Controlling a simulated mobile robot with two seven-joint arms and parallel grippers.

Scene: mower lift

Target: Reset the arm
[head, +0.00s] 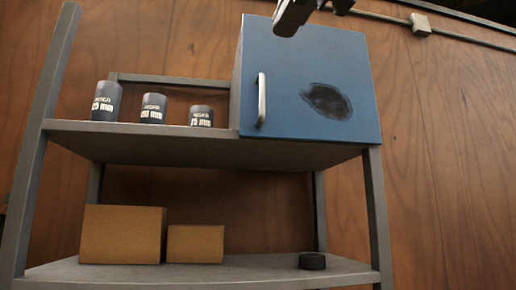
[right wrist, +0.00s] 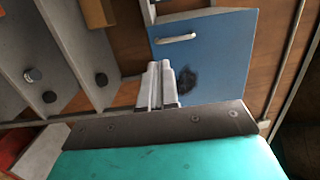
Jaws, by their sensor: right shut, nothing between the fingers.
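My right gripper (head: 292,16) shows at the top edge of the head view, in front of the upper part of a blue cabinet (head: 285,100); most of its arm is out of frame. In the right wrist view its pale fingers (right wrist: 160,68) are together and empty, pointing toward the cabinet door (right wrist: 225,45). The door looks closed, with a silver handle (head: 262,100) on its left side and a dark smudge (head: 326,101) on its face. The fingers look apart from the handle (right wrist: 175,38). My left gripper is in neither view.
Three labelled dark cylinders (head: 105,101) stand on the upper shelf (head: 170,131) left of the cabinet. Two cardboard boxes (head: 122,235) and a small black round part (head: 312,261) sit on the lower shelf (head: 240,272). A pipe with a junction box (head: 420,25) runs along the wooden wall.

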